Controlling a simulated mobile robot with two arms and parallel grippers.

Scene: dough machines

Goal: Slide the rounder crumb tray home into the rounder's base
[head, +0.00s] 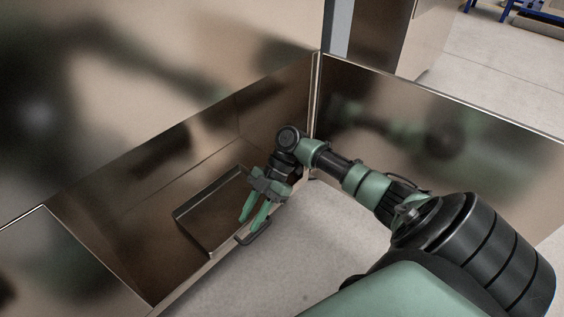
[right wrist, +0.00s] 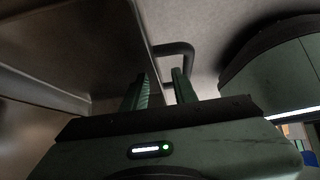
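The crumb tray (head: 208,218) is a shallow metal tray with a raised rim, lying in the open bay of the rounder's base (head: 150,195). Its dark bar handle (head: 257,235) sticks out at the front, over the bay's front edge. My right gripper (head: 253,217) is above the front of the tray with its green fingers apart, close to the handle. In the right wrist view the fingers (right wrist: 160,88) are spread and empty, and the handle (right wrist: 176,48) shows just beyond their tips. The gripper hides part of the tray's right side. My left gripper is out of view.
Tall shiny metal panels (head: 180,80) rise behind the bay, and another panel (head: 440,140) stands to the right, behind my right arm. Clear grey floor (head: 290,250) lies in front of the bay.

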